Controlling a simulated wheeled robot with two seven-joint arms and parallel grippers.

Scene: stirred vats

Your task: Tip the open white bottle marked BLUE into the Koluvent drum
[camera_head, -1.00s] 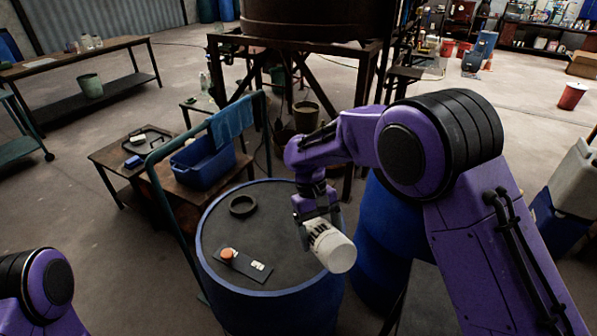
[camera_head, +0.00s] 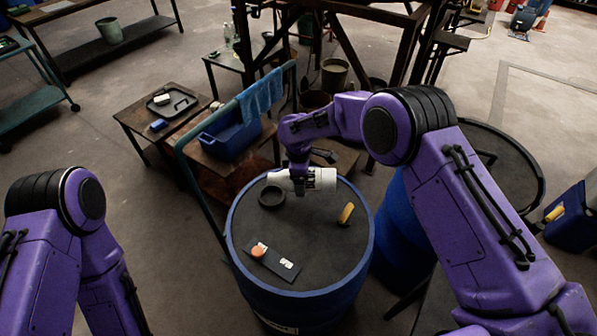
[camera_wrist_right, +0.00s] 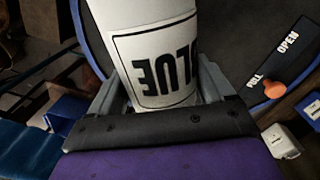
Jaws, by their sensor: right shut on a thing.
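The white bottle marked BLUE (camera_head: 322,180) lies nearly level above the far side of a blue drum's dark top (camera_head: 310,235). Its left end is close to a black ring (camera_head: 266,198) on that top; I cannot tell whether liquid runs. My right gripper (camera_head: 300,184) is shut on the bottle. In the right wrist view, the bottle (camera_wrist_right: 150,50) sits between the fingers (camera_wrist_right: 163,95) with its lettering upside down. The drum's label (camera_head: 278,325) is cut off and unreadable. My left arm shows at lower left, its gripper out of view.
A dark plate marked PULL OPEN (camera_wrist_right: 280,62) with an orange knob (camera_head: 258,250) lies on the drum top, and a yellow piece (camera_head: 346,213) too. A blue tub (camera_head: 232,138) with a towel rail stands behind left. Another blue drum (camera_head: 392,225) stands right.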

